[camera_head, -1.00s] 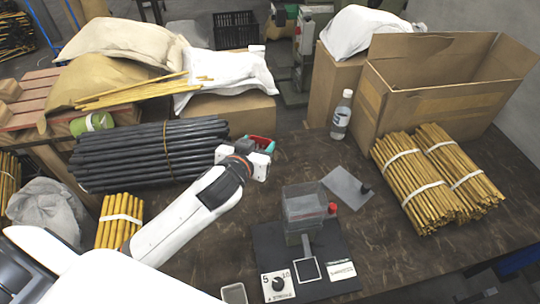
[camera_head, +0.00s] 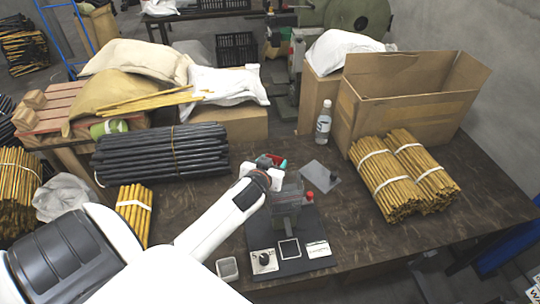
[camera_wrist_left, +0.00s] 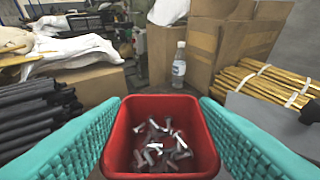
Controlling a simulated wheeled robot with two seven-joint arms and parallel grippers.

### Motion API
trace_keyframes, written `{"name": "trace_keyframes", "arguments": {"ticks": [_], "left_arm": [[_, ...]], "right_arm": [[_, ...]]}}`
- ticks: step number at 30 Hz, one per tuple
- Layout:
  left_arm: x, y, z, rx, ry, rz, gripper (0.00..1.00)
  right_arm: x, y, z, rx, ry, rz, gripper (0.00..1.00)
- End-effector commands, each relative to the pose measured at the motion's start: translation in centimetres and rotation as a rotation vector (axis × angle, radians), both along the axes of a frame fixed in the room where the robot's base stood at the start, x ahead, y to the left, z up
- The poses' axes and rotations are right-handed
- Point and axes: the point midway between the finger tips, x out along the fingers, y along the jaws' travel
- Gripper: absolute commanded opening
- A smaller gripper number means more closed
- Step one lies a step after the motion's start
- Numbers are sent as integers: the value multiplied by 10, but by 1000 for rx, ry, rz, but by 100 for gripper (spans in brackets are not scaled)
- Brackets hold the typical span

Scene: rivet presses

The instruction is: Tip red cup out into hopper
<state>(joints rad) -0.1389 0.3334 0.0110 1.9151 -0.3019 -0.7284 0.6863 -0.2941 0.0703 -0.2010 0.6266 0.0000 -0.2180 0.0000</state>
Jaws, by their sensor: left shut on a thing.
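My left gripper (camera_head: 270,163) is shut on the red cup, its teal fingers on two opposite sides. The red cup (camera_wrist_left: 163,105) fills the middle of the left wrist view, with its open top showing several small metal rivets (camera_wrist_left: 160,148) inside. In the head view the cup is mostly hidden behind my wrist; only a little red and teal shows. My right gripper is not in view.
The press base (camera_head: 285,258) carries a dial and a red knob (camera_head: 309,197). A bottle (camera_head: 323,122), yellow rod bundles (camera_head: 385,180) and an open carton (camera_head: 400,110) stand right. Dark rods (camera_head: 160,152) lie left. A small tray (camera_head: 227,268) sits in front.

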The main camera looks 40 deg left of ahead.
Motion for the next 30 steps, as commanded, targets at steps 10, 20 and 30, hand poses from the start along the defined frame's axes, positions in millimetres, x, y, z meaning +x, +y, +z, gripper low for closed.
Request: {"name": "trace_keyframes", "arguments": {"ticks": [10,20,30], "left_arm": [[1,-12,-6,294,22,-3,32],[2,-25,1,832,65,-2,32],[3,-38,8,1262,99,-1,32]], "right_arm": [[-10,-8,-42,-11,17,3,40],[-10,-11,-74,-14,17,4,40],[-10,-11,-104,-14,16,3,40]]}}
